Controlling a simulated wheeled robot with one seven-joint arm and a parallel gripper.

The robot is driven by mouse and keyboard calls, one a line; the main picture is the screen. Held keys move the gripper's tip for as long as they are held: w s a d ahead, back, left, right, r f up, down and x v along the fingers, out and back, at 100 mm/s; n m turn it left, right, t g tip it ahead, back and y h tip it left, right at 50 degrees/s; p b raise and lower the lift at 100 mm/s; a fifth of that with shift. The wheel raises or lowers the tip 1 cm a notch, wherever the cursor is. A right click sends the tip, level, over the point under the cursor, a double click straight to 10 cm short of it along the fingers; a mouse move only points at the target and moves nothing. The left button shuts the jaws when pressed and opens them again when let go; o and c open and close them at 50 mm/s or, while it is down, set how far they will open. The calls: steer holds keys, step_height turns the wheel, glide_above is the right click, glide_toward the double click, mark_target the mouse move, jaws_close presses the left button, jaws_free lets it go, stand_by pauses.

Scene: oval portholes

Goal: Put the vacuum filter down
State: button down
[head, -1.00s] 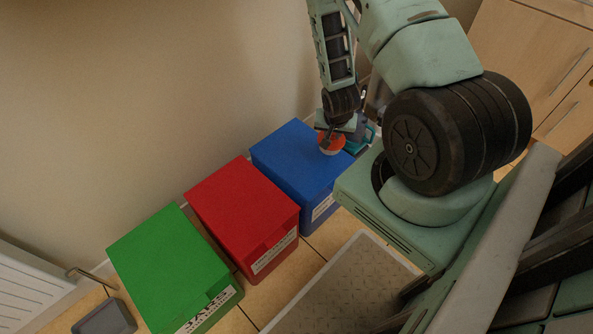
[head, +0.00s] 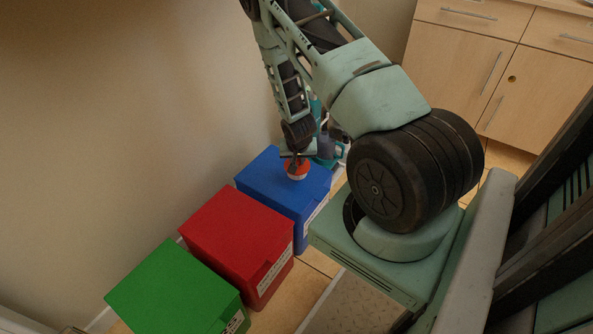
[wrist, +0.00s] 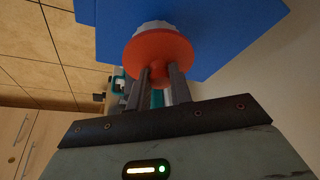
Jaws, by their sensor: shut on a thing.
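The vacuum filter (head: 297,172) is a small round orange part with a white end. My gripper (head: 295,157) is shut on its orange side and holds it over the back part of the blue box's lid (head: 265,180). In the wrist view, the fingers (wrist: 160,82) grip the narrow orange stem below a wide orange flange (wrist: 158,48). The white end points away from my gripper, with the blue lid behind it. I cannot tell whether the filter touches the lid.
A red box (head: 235,230) and a green box (head: 170,290), both lidded, stand in a row with the blue one along the wall. A teal and grey appliance (head: 327,148) stands behind the blue box. Wooden cabinets (head: 465,60) are at the back right.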

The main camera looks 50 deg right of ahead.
steer(key=shift+f+b, duration=0.5)
steer(key=shift+f, duration=1.35)
steer(key=shift+f, duration=0.2)
steer(key=c, duration=1.3)
jaws_free()
steer(key=shift+o, duration=0.2)
steer(key=shift+r, duration=0.1)
